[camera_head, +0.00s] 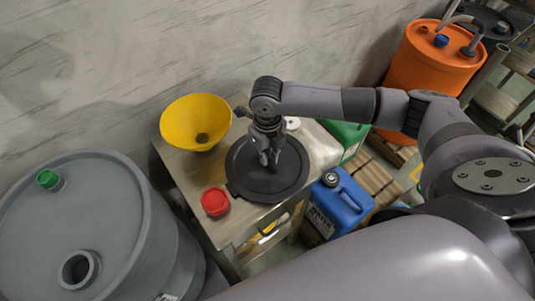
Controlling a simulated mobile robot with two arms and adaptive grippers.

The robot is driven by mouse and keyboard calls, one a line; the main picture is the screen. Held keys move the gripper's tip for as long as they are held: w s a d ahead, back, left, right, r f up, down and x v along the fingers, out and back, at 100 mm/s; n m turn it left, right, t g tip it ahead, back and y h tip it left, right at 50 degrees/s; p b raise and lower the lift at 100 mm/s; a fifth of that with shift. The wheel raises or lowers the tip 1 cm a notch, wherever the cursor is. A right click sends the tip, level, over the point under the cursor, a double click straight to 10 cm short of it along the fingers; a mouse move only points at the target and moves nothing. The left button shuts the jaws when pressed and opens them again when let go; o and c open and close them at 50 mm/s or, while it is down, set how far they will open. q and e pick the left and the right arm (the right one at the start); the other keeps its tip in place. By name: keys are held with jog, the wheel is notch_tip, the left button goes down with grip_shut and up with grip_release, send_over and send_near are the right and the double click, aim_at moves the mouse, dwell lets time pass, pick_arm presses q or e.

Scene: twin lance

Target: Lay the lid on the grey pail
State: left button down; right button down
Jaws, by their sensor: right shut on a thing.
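A round black lid (263,187) shows over the metal table (225,232), with a small tab at its left edge. My right gripper (269,162) points down at the lid's middle and is shut on it; its fingers hide the spot where they grip. I cannot make out a grey pail; whatever is under the lid is hidden by it. I cannot tell whether the lid is held above the table or rests on something. My left gripper is not in view.
A yellow funnel (190,118) and a red cap-like piece (215,202) are on the table close to the lid. A large grey drum (85,215) stands at left. A blue jerrycan (342,205), a green container (346,137) and an orange drum (425,65) are at right. A wall is behind.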

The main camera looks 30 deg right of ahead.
dwell(0.3)
jog(key=shift+r+p, duration=1.95)
jog(key=shift+r, duration=1.1)
